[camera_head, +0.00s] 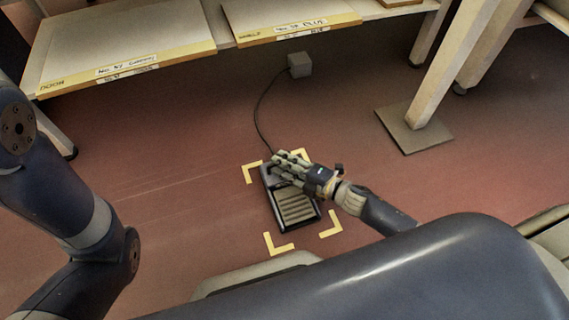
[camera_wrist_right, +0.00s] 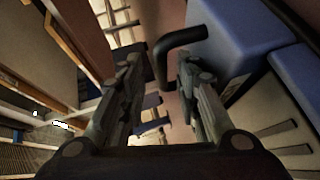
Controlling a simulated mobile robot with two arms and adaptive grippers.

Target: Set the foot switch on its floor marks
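The foot switch (camera_head: 296,208) is a dark, box-like pedal with a ribbed tread.
A thin cable runs from the switch to a small grey box (camera_head: 300,65) on the floor. Labelled shelf boards (camera_head: 125,45) cross the back. A table leg with a square foot plate (camera_head: 415,128) stands to the right. Floor left of the marks is clear.

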